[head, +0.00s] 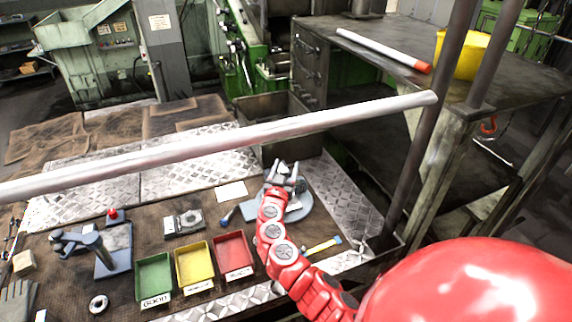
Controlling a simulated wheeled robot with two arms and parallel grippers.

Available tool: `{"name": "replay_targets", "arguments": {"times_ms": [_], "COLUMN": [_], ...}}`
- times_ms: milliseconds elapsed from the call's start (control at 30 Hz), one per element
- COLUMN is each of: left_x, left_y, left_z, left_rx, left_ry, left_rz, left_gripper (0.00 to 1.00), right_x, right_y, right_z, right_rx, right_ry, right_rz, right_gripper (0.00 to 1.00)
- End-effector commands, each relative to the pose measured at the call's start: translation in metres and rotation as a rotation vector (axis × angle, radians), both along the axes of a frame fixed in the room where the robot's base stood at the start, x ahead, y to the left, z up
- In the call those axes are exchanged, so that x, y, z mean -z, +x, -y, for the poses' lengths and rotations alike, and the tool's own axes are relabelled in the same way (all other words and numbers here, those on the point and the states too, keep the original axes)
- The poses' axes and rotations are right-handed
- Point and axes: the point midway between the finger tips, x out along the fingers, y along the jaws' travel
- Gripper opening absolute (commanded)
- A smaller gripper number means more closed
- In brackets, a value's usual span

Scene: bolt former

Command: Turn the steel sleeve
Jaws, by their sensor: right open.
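A short ring-shaped steel piece (98,304), which looks like the steel sleeve, lies on the bench at the lower left, left of the green tray. I cannot be sure that it is the sleeve. My right gripper (284,174) is open, its fingers pointing away over a grey round plate (298,208). Nothing clear shows between the fingers. It is well to the right of the ring and apart from it. My left gripper is not in view.
Green (154,278), yellow (194,264) and red (233,254) trays stand in a row on the bench. A blue-grey fixture (92,245) stands to their left. A long pale bar (220,143) crosses the view above the bench. Dark posts (425,135) rise at right.

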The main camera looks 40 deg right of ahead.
Motion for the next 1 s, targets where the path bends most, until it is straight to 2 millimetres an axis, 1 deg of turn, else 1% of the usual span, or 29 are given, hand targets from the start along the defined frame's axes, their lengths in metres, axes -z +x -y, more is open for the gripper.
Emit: {"name": "replay_targets", "arguments": {"times_ms": [133,400,567,700,767,1000], "left_x": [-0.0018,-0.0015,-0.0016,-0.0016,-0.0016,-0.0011], "left_y": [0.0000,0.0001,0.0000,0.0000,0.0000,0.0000], "left_z": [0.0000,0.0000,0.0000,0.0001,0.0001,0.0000], "left_rx": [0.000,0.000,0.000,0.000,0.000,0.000], "left_ry": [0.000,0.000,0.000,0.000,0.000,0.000], "left_rz": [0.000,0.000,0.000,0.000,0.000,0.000], "left_gripper": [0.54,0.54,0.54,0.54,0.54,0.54], "right_x": [-0.0008,0.0002,0.0003,0.0004,0.0003,0.0006], "right_y": [0.0037,0.0038,0.0036,0.0036,0.0036,0.0034], "right_z": [0.0026,0.0032,0.0033,0.0032,0.0032,0.0035], "right_rx": [-0.002,-0.001,-0.001,-0.001,-0.001,-0.004], "right_ry": [0.001,0.001,0.001,0.001,0.001,0.001], "right_rz": [0.001,-0.001,-0.001,-0.001,-0.001,-0.001], "right_gripper": [0.63,0.63,0.34,0.09,0.00,0.00]}}
